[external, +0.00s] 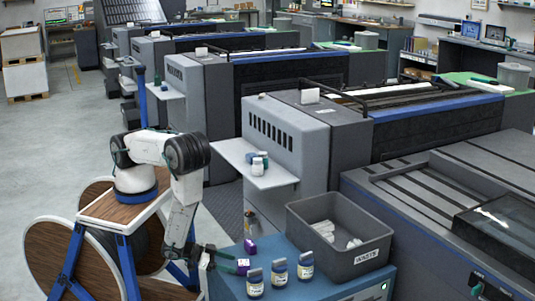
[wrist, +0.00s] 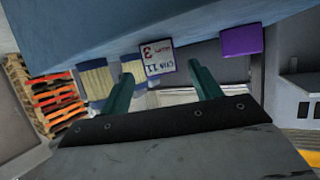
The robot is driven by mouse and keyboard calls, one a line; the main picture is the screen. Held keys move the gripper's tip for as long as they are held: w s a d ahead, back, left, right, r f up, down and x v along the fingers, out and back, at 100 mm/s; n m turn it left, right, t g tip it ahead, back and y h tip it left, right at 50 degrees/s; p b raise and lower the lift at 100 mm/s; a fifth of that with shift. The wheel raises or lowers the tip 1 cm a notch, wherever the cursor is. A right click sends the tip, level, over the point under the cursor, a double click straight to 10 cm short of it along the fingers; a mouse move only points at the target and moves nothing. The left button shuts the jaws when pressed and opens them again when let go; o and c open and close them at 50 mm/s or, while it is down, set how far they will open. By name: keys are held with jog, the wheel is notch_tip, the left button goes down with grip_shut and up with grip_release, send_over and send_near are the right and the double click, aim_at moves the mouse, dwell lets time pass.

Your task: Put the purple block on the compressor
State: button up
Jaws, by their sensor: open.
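A plain purple block (external: 250,246) stands near the left edge of the blue cabinet top (external: 232,283). It shows at the upper right in the wrist view (wrist: 241,40), outside my fingers. A second small block (external: 242,266), purple with a pale printed face, stands nearer the camera. Its lettering is upside down in the wrist view (wrist: 157,58), where it appears between and beyond my fingertips. My gripper (external: 223,260) is open and empty, low at the cabinet's left edge, and its fingers (wrist: 164,80) point toward the blocks. I cannot tell for sure whether the blue cabinet is the compressor.
Several white bottles with blue and yellow labels (external: 280,272) stand right of the blocks. A grey labelled bin (external: 352,262) holding pale items is behind them. A grey press (external: 290,135) with a shelf (external: 262,178) stands beyond. Open floor (external: 60,125) lies left.

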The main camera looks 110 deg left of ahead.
jog(key=v, duration=0.5)
jog(key=w+d+r+n+g+h, duration=0.2)
jog(key=w+d+r+g+h, duration=0.3)
jog(key=r, duration=0.5)
notch_tip(320, 180, up, 12)
jog(key=d+m+g+h, duration=0.1)
jog(key=m+g+h, duration=0.1)
jog(key=s+a+r+m+g+y, duration=0.1)
jog(key=s+a+r+m+g, duration=0.1)
jog(key=s+a+r, duration=0.5)
jog(key=s+a+r+m+g+y, duration=0.1)
jog(key=s+a+r, duration=0.6)
jog(key=s+r, duration=0.7)
jog(key=shift+s+m+g, duration=0.55)
jog(key=shift+m+g, duration=0.05)
jog(key=shift+m, duration=0.1)
